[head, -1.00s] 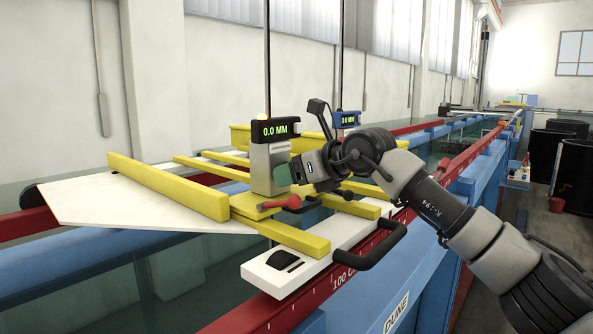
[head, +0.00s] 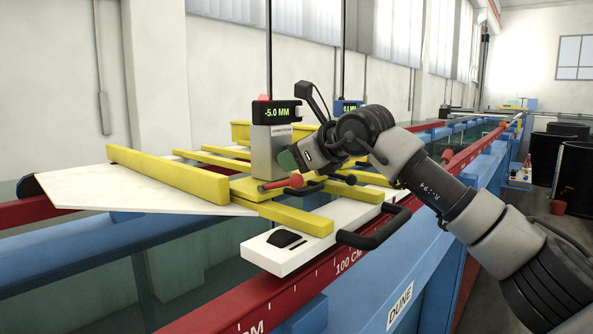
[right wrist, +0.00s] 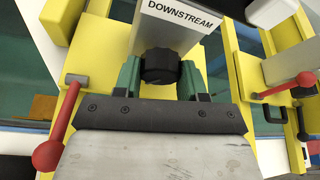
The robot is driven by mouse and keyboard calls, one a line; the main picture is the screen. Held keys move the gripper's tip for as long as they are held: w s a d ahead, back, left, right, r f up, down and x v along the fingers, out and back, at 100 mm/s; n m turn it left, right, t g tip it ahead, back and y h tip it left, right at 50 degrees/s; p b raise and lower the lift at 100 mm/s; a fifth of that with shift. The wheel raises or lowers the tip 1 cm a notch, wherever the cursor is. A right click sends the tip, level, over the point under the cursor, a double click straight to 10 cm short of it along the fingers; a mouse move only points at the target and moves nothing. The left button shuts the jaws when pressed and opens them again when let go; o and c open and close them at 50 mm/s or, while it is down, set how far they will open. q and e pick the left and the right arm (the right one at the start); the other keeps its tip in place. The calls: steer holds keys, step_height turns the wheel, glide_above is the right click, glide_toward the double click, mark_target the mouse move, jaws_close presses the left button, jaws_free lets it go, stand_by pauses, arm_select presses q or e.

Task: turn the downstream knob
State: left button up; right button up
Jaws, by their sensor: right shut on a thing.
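The downstream knob (right wrist: 160,66) is black and sits below the "DOWNSTREAM" label on a grey gauge post in the right wrist view. My right gripper (right wrist: 161,78) is shut on this knob, with one green finger on each side of it. In the head view my right gripper (head: 290,158) is at the right side of the grey post (head: 269,150), and its knob is hidden there. The display (head: 277,113) on the post reads -5.0 MM, with a red light on top. My left gripper is not in view.
A red-knobbed lever (head: 295,181) sits close below the gripper; it also shows at left in the right wrist view (right wrist: 48,155). A second gauge with a blue display (head: 347,106) stands behind. Yellow bars (head: 165,172) and a black handle (head: 378,228) lie around the post.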

steer(key=shift+f+n+t+h+b, duration=0.1)
steer(key=shift+n+t+h+b, duration=0.25)
steer(key=shift+n+b, duration=0.55)
steer(key=shift+n+t+b, duration=0.4)
steer(key=shift+t+b, duration=0.05)
steer(key=shift+b, duration=0.45)
steer(key=shift+r, duration=0.2)
steer(key=o, duration=0.9)
steer(key=shift+s, duration=0.1)
steer(key=shift+o, duration=0.2)
